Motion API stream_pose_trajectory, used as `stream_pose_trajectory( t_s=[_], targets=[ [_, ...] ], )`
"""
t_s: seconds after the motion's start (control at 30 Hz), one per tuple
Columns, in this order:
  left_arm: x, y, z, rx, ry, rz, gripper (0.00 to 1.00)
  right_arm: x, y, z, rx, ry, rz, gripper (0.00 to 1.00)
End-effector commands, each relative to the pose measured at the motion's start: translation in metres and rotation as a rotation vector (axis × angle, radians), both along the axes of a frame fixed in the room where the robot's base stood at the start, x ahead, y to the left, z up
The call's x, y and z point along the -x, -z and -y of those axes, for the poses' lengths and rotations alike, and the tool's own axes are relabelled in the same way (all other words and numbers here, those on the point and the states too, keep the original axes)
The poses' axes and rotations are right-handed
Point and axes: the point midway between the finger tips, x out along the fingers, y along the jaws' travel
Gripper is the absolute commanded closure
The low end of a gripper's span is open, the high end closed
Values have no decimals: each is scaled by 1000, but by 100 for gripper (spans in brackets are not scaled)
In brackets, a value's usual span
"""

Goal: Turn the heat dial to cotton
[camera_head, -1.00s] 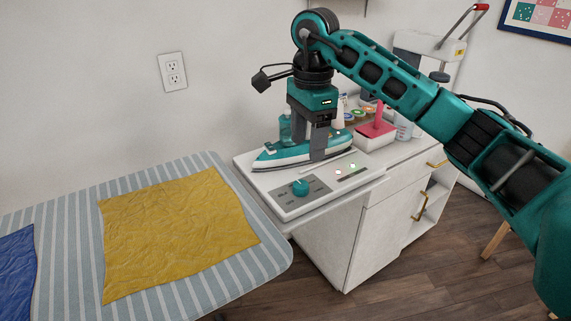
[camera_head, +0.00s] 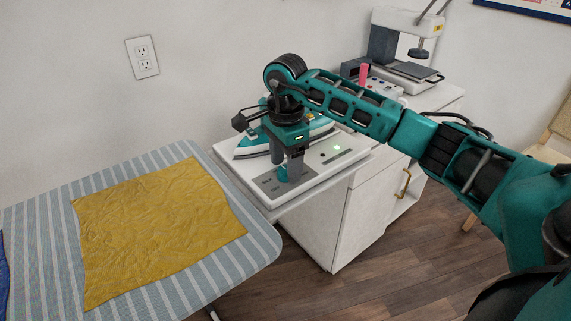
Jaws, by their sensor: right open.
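The heat dial (camera_head: 283,174), a small teal knob, sits on the grey panel at the front of the white iron station (camera_head: 318,172). My right gripper (camera_head: 287,176) points down over the panel, with its fingers at the dial; they partly hide it. The jaws are open, and I cannot tell whether they touch the knob. The dial's pointer and most of the panel lettering are hidden or too small to read. The teal and white iron (camera_head: 252,145) rests on the station behind the gripper. My left gripper is not in view.
The striped ironing board (camera_head: 262,243) with a yellow cloth (camera_head: 155,228) lies to the left. The white cabinet (camera_head: 335,225) stands under the station. A press-like machine (camera_head: 405,50) stands at the back right.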

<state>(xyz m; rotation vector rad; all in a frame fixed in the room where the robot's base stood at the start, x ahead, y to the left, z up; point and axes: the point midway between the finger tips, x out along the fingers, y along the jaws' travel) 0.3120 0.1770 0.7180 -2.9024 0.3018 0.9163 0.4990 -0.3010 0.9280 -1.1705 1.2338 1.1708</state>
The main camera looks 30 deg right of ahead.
Motion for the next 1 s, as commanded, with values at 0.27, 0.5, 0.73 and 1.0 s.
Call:
stream_pose_trajectory(
  t_s=[0.27,0.5,0.73,1.0],
  targets=[
    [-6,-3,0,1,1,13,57,0,8,0,0,0,1,36],
    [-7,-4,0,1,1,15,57,0,7,0,0,0,0,47],
    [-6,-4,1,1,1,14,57,0,7,0,0,0,0,69],
    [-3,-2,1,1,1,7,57,0,7,0,0,0,0,92]
  ],
)
